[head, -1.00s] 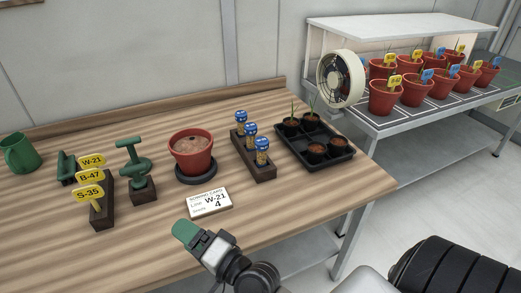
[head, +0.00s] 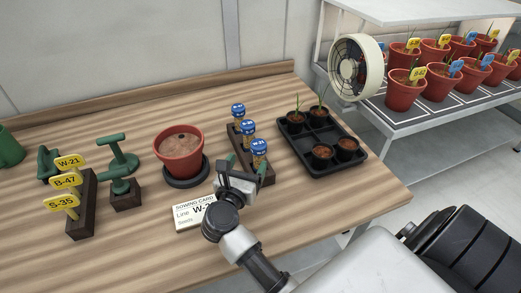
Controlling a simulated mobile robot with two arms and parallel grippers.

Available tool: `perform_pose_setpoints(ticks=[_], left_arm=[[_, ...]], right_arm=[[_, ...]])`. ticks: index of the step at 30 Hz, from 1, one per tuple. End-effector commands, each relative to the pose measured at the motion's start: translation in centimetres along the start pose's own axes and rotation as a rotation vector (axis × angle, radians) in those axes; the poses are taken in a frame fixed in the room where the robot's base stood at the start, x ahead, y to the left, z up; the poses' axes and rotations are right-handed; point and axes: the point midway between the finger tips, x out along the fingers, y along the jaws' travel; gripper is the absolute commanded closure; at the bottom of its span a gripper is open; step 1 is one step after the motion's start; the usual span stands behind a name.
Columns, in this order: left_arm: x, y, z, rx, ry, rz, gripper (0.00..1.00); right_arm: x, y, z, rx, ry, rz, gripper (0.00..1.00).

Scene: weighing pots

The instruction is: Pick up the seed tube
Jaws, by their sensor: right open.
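Three seed tubes with blue caps stand upright in a dark wooden rack: a far one (head: 238,110), a middle one (head: 247,130) and a near one (head: 259,150). The cap labels are too small to read surely. My right gripper (head: 247,168) is open at the near end of the rack (head: 267,180). Its green fingertips are spread, one left of the near tube and one by its lower right. Contact cannot be told. A sowing card (head: 186,217) lies left of the gripper; my wrist hides part of its text. My left gripper is out of view.
A red pot of soil (head: 180,155) on a black saucer stands left of the rack. A black seedling tray (head: 320,165) is close on the right. Yellow tags (head: 66,182) and a green tool (head: 117,160) stand at left. A fan (head: 357,68) is behind the tray.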

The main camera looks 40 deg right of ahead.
Motion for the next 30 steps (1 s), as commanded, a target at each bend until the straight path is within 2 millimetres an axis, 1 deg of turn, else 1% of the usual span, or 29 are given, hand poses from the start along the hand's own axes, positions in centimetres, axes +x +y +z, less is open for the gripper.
perform_pose_setpoints(ticks=[1,3,8,11,14,18,21,27,29,30], left_arm=[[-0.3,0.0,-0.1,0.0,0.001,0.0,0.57],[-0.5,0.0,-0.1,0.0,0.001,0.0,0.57],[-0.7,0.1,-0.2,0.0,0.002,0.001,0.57],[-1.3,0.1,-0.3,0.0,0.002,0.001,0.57],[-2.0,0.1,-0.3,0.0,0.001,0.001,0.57],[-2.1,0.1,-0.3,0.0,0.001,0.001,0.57],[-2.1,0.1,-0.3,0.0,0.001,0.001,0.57],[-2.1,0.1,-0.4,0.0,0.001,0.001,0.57],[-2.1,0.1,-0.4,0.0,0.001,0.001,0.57],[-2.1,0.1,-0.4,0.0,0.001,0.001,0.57]], right_arm=[[0.9,0.0,0.3,-0.003,-0.005,0.0,0.24],[1.8,0.0,0.2,-0.003,-0.004,0.0,0.24],[2.9,-0.1,0.2,-0.002,-0.004,0.001,0.24],[4.1,-0.4,0.5,-0.005,-0.007,0.0,0.24],[5.7,-0.7,0.8,-0.006,-0.008,0.0,0.24],[7.4,-0.7,0.5,-0.004,-0.006,0.001,0.24],[7.8,-0.7,0.4,-0.003,-0.003,0.002,0.24],[7.8,-0.7,0.3,-0.002,-0.003,0.002,0.24],[7.8,-0.7,0.3,-0.003,-0.003,0.002,0.33],[7.8,-0.7,0.3,-0.003,-0.003,0.002,0.39]])
